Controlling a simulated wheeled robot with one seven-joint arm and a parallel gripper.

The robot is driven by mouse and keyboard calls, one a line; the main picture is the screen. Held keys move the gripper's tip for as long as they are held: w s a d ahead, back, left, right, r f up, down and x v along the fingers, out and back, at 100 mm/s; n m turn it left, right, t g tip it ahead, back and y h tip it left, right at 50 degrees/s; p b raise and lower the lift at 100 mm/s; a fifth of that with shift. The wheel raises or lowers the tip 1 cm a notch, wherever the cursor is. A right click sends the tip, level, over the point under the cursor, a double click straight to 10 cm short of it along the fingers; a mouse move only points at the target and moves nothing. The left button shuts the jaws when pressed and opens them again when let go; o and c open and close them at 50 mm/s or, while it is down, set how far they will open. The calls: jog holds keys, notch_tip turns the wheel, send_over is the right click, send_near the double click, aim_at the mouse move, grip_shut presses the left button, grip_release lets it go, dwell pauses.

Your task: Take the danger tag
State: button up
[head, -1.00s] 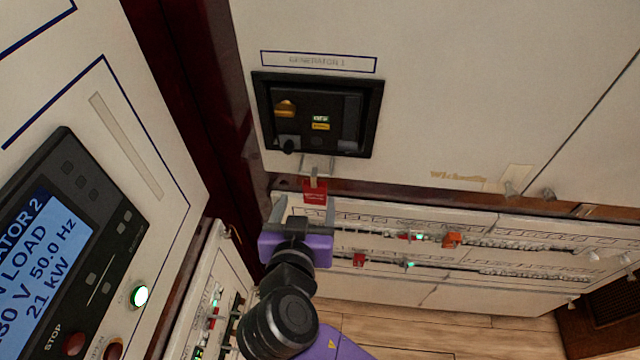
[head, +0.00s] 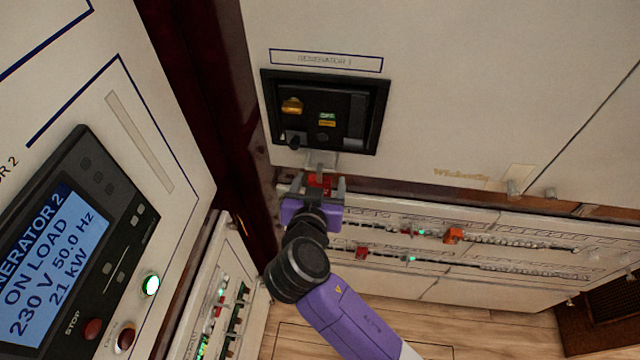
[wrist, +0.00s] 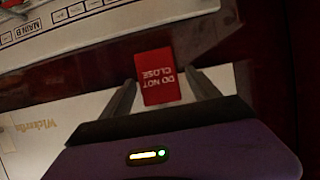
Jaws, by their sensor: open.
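The danger tag (wrist: 158,80) is a small red card with white "DO NOT CLOSE" lettering, seen in the wrist view. In the head view the tag (head: 319,181) hangs below the Generator 1 breaker (head: 325,112), partly hidden by my gripper. My gripper (head: 314,188) is open, with one finger on each side of the tag. In the wrist view my gripper (wrist: 165,96) shows gaps between its fingers and the card. A pale bracket (head: 321,160) is above the tag.
Rows of breakers (head: 480,243) with green lights and red and orange pieces run to the right below. The Generator 2 panel (head: 70,250) with its lit screen stands at the left. A dark red post (head: 190,110) is close on the left.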

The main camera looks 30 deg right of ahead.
jog(key=c, duration=1.4)
jog(key=shift+r, duration=0.1)
jog(key=shift+c, duration=0.2)
